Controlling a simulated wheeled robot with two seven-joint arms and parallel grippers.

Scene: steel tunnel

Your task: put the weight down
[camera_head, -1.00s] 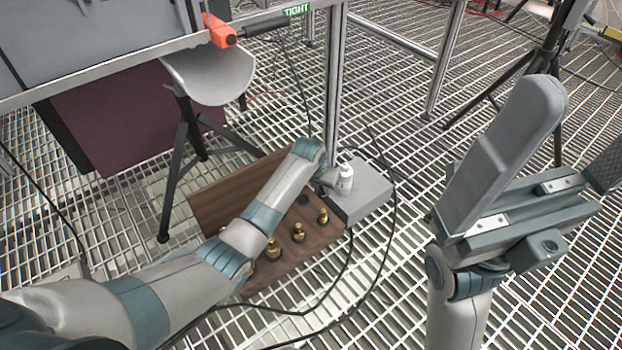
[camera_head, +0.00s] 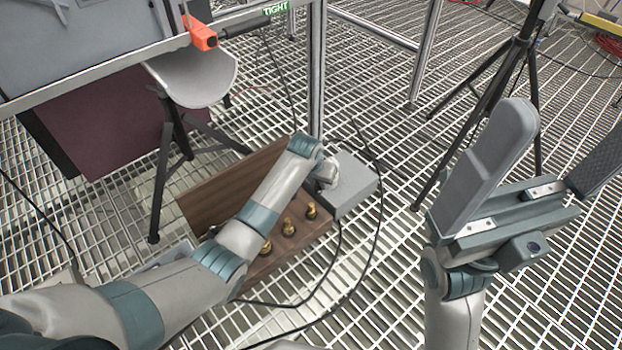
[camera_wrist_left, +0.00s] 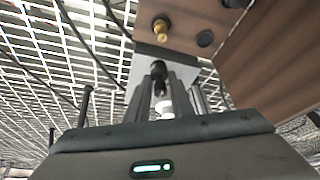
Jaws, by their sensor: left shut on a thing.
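My left gripper (camera_head: 328,174) is over the near left part of a grey block (camera_head: 354,188) beside a wooden board (camera_head: 222,190). The left wrist view shows its fingers (camera_wrist_left: 160,92) shut on the weight (camera_wrist_left: 158,72), a small piece with a dark rounded knob, in front of the grey block. Its lower end is hidden, so I cannot tell whether it touches the block. Several brass weights (camera_head: 288,227) stand on the board; one brass weight (camera_wrist_left: 160,28) shows in the left wrist view near a dark round spot. My right gripper (camera_head: 562,150) is open and empty at the right.
A metal post (camera_head: 317,75) rises just behind the block. A black tripod stand with a grey curved seat (camera_head: 195,80) is at the left, and another tripod (camera_head: 497,80) stands at the back right. Black cables (camera_head: 376,230) run over the grated floor around the block.

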